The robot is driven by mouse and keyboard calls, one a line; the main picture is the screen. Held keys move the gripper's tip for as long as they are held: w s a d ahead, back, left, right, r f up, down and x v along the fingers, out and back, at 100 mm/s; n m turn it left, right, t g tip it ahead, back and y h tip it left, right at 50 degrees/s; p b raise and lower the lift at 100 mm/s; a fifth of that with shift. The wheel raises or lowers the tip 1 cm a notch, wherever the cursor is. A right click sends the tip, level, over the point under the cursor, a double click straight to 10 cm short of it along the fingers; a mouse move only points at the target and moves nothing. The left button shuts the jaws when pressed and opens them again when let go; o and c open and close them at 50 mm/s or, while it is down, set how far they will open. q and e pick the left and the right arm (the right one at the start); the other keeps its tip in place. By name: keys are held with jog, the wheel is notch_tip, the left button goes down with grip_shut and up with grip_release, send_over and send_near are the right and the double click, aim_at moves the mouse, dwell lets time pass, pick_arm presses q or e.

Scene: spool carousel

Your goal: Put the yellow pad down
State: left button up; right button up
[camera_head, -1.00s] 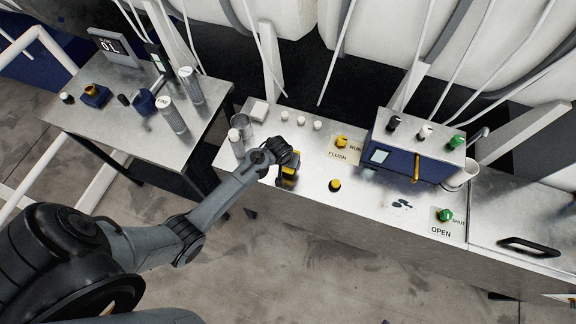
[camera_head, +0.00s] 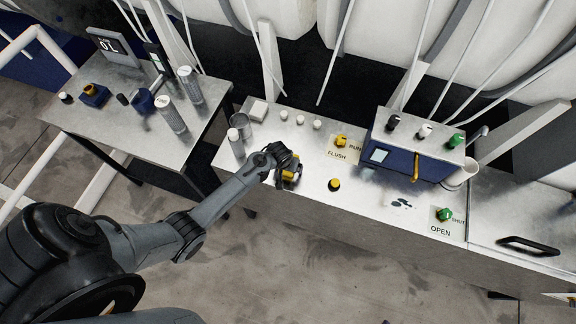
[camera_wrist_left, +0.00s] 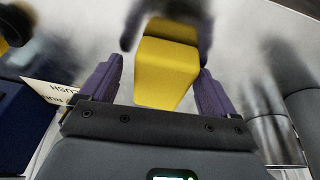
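The yellow pad (camera_head: 291,175) is a small yellow block with dark parts around it, at the front left of the metal counter (camera_head: 365,190). In the left wrist view the yellow pad (camera_wrist_left: 166,75) lies between the two purple-grey fingers of my left gripper (camera_wrist_left: 158,88). The fingers stand wide, with a visible gap on the pad's left side and a narrow one on its right. In the head view my left gripper (camera_head: 282,166) is right at the pad and partly covers it. The pad's contact with the counter is hidden. My right gripper is not in view.
A metal canister (camera_head: 236,143) stands left of the gripper. A yellow-black knob (camera_head: 335,185) is to its right. A blue box (camera_head: 410,150) is farther right.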

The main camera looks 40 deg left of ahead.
pick_arm(q)
jog(key=shift+s+a, duration=0.1)
jog(key=shift+a, duration=0.05)
jog(key=shift+s+r, duration=0.15)
jog(key=shift+r, duration=0.35)
jog(key=a+p+v, duration=0.1)
jog(key=v, duration=0.9)
jog(key=s+d+r+m, duration=0.3)
jog(key=s+d+r, duration=0.2)
jog(key=s, duration=0.4)
jog(key=s+d+r+m, duration=0.3)
jog(key=s+d+r, duration=0.2)
jog(key=s, duration=0.5)
jog(key=shift+s+d+r+m+h, duration=0.3)
jog(key=shift+d+r+h, duration=0.1)
jog(key=shift+r, duration=0.55)
